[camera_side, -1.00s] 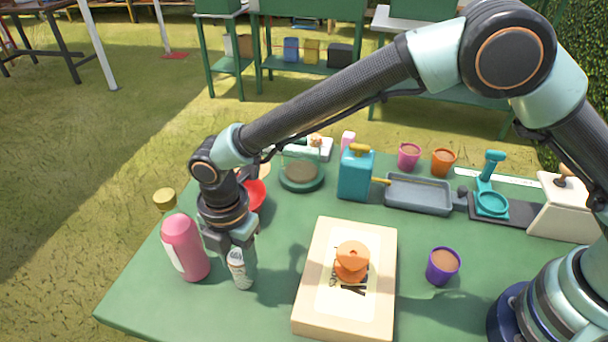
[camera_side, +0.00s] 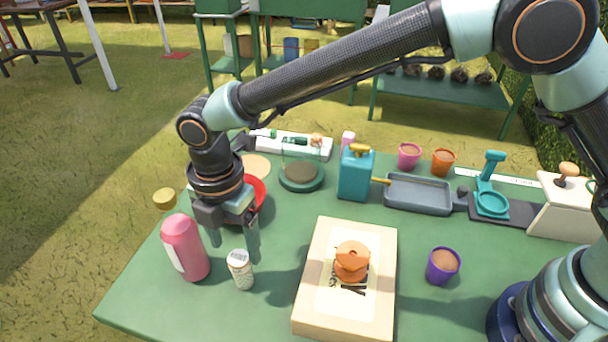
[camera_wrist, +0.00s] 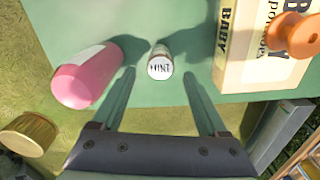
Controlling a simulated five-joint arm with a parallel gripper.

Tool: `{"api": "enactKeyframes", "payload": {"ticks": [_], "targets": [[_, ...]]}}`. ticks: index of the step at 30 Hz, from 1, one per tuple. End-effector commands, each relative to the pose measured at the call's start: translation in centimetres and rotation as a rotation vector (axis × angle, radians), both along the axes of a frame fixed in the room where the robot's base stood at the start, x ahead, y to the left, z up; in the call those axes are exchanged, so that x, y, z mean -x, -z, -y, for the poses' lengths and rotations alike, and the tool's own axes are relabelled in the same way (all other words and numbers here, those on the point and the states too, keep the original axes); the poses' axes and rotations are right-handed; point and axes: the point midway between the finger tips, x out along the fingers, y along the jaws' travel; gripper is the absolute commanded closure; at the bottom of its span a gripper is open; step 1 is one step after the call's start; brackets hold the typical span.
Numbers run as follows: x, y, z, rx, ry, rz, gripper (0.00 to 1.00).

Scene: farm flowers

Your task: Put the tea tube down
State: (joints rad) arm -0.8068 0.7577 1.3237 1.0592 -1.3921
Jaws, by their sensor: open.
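The tea tube (camera_side: 240,270) is a small pale cylinder with a light top. It stands upright on the green table between the pink bottle and the cream box. In the wrist view its labelled top (camera_wrist: 160,68) shows ahead of the fingers, roughly midway between them. My gripper (camera_side: 234,250) is open and empty, with its fingers just behind and above the tube in the side view. The two fingers also show spread apart in the wrist view (camera_wrist: 160,90). The label on the tube's side is too small to read.
A pink bottle (camera_side: 185,248) stands close left of the tube. A cream box (camera_side: 318,290) with an orange object (camera_side: 351,262) on top lies to the right. A red dish (camera_side: 256,192) is behind my gripper. The table's front-left edge (camera_side: 140,318) is near.

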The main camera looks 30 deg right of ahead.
Motion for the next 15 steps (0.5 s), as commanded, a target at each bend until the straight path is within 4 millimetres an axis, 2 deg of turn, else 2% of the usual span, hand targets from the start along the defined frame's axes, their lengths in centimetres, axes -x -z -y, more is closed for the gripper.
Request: {"api": "enactKeyframes", "payload": {"ticks": [1,6,15], "targets": [[-0.1,-1.2,-0.1,-0.004,0.000,0.003,0.24],[-0.1,-4.3,-0.1,-0.003,0.000,0.003,0.24],[-0.3,-7.1,0.5,-0.005,0.028,0.005,0.24]]}}
